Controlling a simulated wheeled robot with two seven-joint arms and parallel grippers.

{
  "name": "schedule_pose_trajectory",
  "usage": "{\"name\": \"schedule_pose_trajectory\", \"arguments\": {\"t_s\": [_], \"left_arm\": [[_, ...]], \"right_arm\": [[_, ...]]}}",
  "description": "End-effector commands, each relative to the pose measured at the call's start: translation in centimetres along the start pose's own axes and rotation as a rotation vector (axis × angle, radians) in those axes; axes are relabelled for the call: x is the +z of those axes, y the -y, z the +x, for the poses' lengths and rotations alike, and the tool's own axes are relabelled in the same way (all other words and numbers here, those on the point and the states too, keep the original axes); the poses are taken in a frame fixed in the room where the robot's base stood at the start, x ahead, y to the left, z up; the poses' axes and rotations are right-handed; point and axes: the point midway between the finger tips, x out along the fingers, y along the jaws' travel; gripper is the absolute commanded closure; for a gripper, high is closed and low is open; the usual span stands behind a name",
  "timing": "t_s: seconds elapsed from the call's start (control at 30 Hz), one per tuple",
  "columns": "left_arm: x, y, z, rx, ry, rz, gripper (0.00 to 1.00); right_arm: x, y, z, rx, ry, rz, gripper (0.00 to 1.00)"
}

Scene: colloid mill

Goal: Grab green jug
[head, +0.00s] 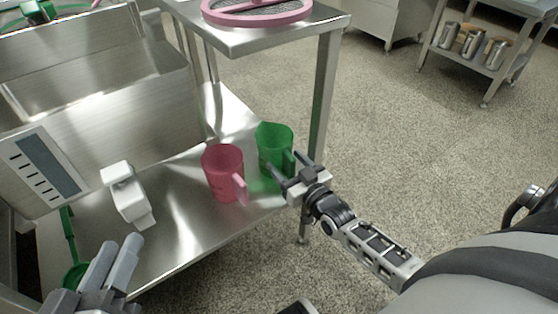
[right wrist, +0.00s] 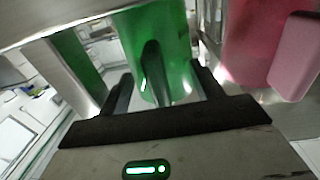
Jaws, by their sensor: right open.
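The green jug (head: 272,143) stands upright on the lower steel shelf, close to the table leg. Its handle points toward my right gripper (head: 289,171). In the right wrist view the green jug (right wrist: 183,38) is straight ahead, with its handle between the two open fingers (right wrist: 160,92). I cannot tell whether the fingers touch it. A pink jug (head: 222,170) stands just left of the green one; it also shows at the right of the right wrist view (right wrist: 250,45). My left gripper (head: 121,257) is at the lower left, away from the jugs, its two fingers side by side.
The steel shelf (head: 180,228) has a white device (head: 127,194) and a green long-handled tool (head: 69,237) on its left. A table leg (head: 322,100) rises right beside the green jug. A pink-rimmed sieve (head: 257,12) lies on the upper surface. Open floor is to the right.

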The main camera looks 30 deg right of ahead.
Motion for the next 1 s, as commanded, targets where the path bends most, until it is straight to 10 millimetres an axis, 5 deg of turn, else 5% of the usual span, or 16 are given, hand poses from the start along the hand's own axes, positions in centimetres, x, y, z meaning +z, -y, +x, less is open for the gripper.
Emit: {"name": "schedule_pose_trajectory", "arguments": {"t_s": [0.2, 0.43, 0.77, 1.0], "left_arm": [[-0.3, -0.1, 0.1, 0.004, -0.007, -0.001, 0.64], [-0.2, -0.1, 0.0, 0.002, -0.005, 0.0, 0.64], [0.1, -0.1, 0.0, -0.001, 0.003, -0.001, 0.64], [-0.5, -0.1, -0.1, -0.018, 0.016, 0.031, 0.64]], "right_arm": [[0.0, 0.0, 0.0, 0.0, 0.002, 0.001, 0.38], [0.0, 0.0, 0.0, 0.0, 0.002, 0.001, 1.0], [-0.1, 0.0, 0.0, 0.0, 0.0, 0.001, 1.0], [-2.2, 0.0, 0.0, 0.0, -0.002, 0.001, 1.0]]}}
